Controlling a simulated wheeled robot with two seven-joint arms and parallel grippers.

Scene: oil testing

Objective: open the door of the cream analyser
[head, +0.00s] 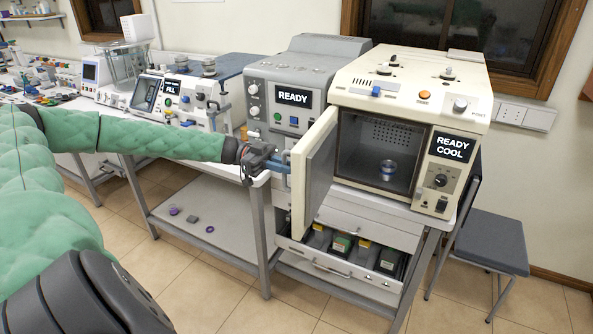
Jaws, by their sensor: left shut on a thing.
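The cream analyser (405,72) stands on the bench at the right, its display reading READY COOL. Its door (316,165) is swung well open on the left side, standing out toward me. The chamber (365,150) is exposed, with a small blue-and-white cup (388,170) inside. My left gripper (282,162) is at the outer face of the door, shut on the blue door handle (286,168). The jaws hide part of the handle. My right gripper is not in view.
A grey machine marked READY (293,97) stands left of the analyser, close behind my left gripper. An open drawer (345,258) with several boxes lies below the door. A grey stool (480,242) stands at the right.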

